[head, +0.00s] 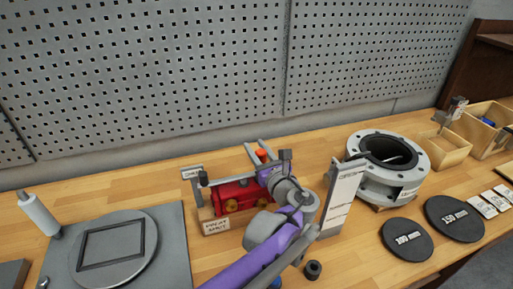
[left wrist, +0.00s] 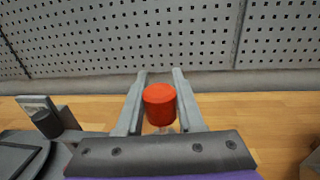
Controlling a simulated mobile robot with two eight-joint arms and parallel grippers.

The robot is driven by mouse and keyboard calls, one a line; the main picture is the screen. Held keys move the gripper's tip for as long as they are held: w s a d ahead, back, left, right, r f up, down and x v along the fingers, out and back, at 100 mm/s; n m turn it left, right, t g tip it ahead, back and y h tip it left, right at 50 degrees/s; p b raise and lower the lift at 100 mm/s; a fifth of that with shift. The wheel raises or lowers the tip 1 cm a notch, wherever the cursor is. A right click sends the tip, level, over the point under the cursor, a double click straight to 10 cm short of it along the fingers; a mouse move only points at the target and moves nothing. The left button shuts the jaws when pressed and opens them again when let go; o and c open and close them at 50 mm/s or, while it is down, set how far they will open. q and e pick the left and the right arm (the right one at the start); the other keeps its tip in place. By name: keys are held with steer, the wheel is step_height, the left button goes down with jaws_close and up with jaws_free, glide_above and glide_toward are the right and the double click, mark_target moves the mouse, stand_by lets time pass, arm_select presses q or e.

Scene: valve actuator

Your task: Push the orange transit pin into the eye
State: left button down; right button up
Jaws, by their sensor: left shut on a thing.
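The orange transit pin (head: 262,154) is upright above the back right of the red valve actuator (head: 233,190). In the left wrist view its orange head (left wrist: 160,103) sits between the two grey fingers. My left gripper (head: 259,150) is shut on the pin, reaching over the actuator from the front right. The pin's lower end and the eye are hidden behind the gripper and arm, so I cannot tell how they line up. My right gripper is not in view.
A flanged valve body (head: 383,187) stands further right, near dark discs (head: 407,239) and wooden bins (head: 447,147). A grey plate (head: 170,254) lies left. Pegboard rises behind.

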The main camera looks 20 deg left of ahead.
arm_select(q)
steer(key=shift+f+b, duration=1.1)
steer(key=shift+f, duration=0.7)
steer(key=shift+c, duration=2.2)
jaws_free()
steer(key=v, duration=1)
steer(key=shift+s+d+b, duration=0.25)
steer(key=shift+s+b, duration=0.05)
